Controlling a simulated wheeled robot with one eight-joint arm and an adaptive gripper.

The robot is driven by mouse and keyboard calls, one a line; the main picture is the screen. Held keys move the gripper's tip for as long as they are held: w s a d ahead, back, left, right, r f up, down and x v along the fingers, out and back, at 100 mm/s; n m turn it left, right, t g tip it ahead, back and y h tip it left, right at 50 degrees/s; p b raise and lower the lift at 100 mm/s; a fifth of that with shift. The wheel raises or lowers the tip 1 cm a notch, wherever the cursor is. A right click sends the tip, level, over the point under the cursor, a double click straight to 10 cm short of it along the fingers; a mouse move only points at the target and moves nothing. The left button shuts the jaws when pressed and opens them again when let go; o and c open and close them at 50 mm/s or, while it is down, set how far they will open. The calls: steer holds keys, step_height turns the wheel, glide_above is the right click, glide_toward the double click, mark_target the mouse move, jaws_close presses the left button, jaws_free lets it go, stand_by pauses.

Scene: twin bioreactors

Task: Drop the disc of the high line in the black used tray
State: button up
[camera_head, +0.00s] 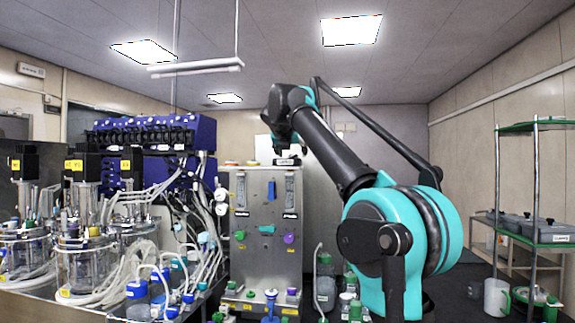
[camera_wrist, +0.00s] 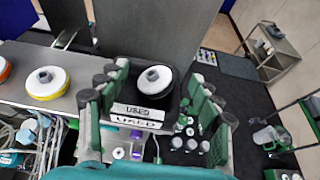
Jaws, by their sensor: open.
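My gripper (camera_wrist: 158,76) is open, with its green fingers spread either side of a white disc (camera_wrist: 153,79) with a pale grey hub. The disc appears to lie in the black used tray (camera_wrist: 178,92), which carries white "USED" labels on its near side. The fingers look clear of the disc; the exact gap is hard to judge. In the head view my gripper (camera_head: 287,148) is above the steel cabinet's top, and the tray is hard to make out there.
A yellow-rimmed disc (camera_wrist: 48,83) and an orange-rimmed disc (camera_wrist: 4,69) sit on the steel top left of the tray. The steel cabinet (camera_head: 266,220) stands between tubing and glass vessels (camera_head: 82,262) on the left and my arm. A rack (camera_head: 537,190) stands at right.

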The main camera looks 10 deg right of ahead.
steer(key=v, duration=1.2)
steer(key=shift+d, duration=0.1)
